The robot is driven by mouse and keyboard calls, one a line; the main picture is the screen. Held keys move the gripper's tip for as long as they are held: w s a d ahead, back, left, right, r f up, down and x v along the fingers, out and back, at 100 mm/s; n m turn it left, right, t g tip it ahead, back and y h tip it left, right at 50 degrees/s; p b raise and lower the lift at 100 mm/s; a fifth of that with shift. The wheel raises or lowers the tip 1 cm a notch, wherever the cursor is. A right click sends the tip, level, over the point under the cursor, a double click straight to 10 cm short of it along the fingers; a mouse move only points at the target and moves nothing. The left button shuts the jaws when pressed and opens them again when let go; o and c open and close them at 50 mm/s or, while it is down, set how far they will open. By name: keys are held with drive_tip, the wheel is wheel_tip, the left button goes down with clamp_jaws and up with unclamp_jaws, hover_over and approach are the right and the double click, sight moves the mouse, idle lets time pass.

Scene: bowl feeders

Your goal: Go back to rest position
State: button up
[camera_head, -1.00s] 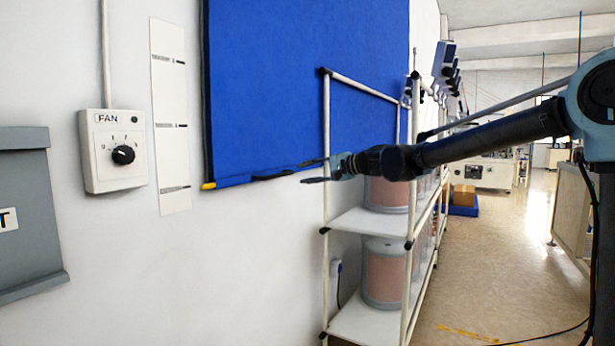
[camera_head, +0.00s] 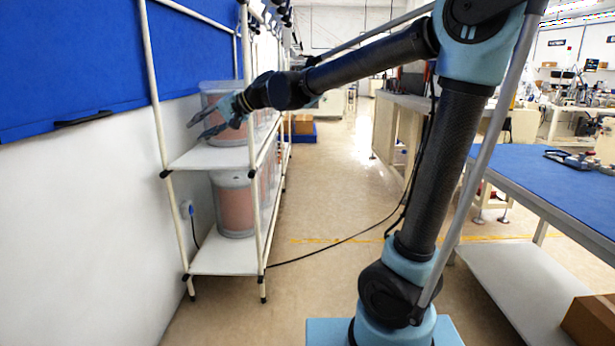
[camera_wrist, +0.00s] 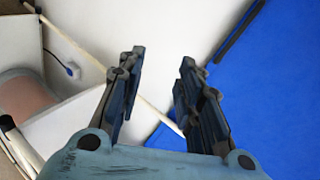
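My gripper (camera_head: 203,126) is at the end of my arm, which reaches left across the aisle in the head view. It points left toward the white wall and the shelf rack. In the wrist view my gripper (camera_wrist: 157,65) shows two dark fingers set apart, with nothing between them. Behind the fingers are the white wall, a pale rack pole and the blue panel. I cannot tell how far the fingertips are from the rack's frame.
The white rack (camera_head: 215,157) holds pinkish cylindrical drums (camera_head: 233,203). A blue panel (camera_head: 70,60) hangs on the left wall. A blue-topped table (camera_head: 560,185) stands right, with a cardboard box (camera_head: 592,322) below. The aisle floor (camera_head: 335,170) is clear except for a black cable.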

drive_tip(key=s+d+f+t+h, duration=0.15)
drive_tip(key=d+f, duration=0.35)
drive_tip(key=d, duration=0.5)
drive_tip(key=s+d+f+h, duration=0.25)
drive_tip(key=d+f, duration=0.25)
drive_tip(key=d, duration=0.5)
drive_tip(key=s+d+f+h, duration=0.15)
drive_tip(key=d+f, duration=0.35)
drive_tip(key=d, duration=0.5)
drive_tip(key=s+d+f+h, duration=0.3)
drive_tip(key=s+d+f, duration=0.4)
drive_tip(key=d, duration=0.3)
drive_tip(key=s+d+f+m+g+h, duration=0.1)
drive_tip(key=s+d+f+h, duration=0.3)
drive_tip(key=s+d+f, duration=0.3)
drive_tip(key=d+f, duration=0.2)
drive_tip(key=d, duration=0.2)
drive_tip(key=shift+d, duration=0.2)
drive_tip(key=shift+w+f, duration=0.15)
drive_tip(key=shift+w, duration=0.3)
